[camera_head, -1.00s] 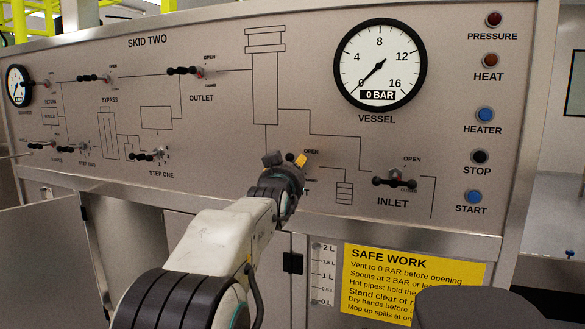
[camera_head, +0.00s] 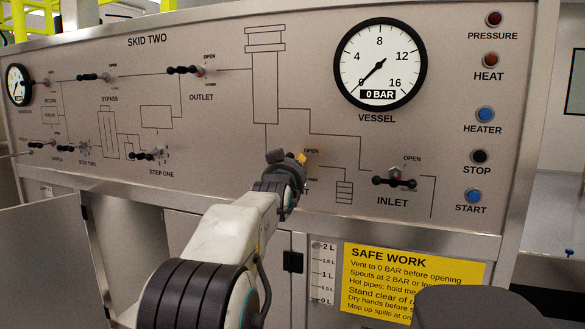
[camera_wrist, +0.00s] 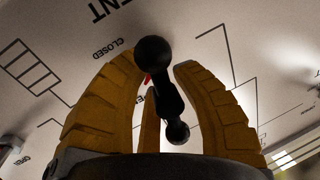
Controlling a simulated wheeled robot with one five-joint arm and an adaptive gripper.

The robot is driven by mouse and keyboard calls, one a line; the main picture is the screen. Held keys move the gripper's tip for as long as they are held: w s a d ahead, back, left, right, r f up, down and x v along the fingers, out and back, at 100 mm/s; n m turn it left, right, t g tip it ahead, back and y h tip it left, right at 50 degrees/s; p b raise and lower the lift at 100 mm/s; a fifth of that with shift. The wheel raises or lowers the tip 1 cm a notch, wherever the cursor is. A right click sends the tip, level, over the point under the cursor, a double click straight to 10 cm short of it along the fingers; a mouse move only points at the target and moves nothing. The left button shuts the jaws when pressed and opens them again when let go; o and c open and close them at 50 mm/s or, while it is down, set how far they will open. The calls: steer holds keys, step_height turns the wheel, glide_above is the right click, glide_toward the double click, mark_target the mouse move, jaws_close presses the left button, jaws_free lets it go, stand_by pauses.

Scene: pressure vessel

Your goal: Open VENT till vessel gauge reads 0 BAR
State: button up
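The VESSEL gauge (camera_head: 380,58) on the panel shows 0 BAR, with its needle at the 0 mark. My gripper (camera_head: 303,158) is at the VENT valve and hides most of it in the head view; only a bit of yellow finger shows. In the wrist view, the black VENT handle (camera_wrist: 170,95), with a round knob at each end, lies between the yellow fingers of my gripper (camera_wrist: 160,75). The fingers stand apart with gaps beside the handle. A small red mark shows behind the handle. The VENT and CLOSED labels are upside down there.
The INLET handle (camera_head: 394,181) is right of my gripper, and the OUTLET handle (camera_head: 186,70) is up and to the left. Buttons and lamps line the panel's right side. A yellow SAFE WORK sign (camera_head: 412,283) is below the panel.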

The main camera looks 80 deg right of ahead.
jaws_close()
steer(key=shift+r, duration=0.1)
steer(key=shift+r+n+b, duration=0.1)
steer(key=shift+n+b, duration=0.45)
steer(key=shift+n, duration=0.05)
steer(key=shift+r+n, duration=0.15)
steer(key=shift+n, duration=0.45)
steer(key=shift+o, duration=0.6)
jaws_free()
steer(key=o, duration=0.3)
steer(key=shift+f, duration=0.25)
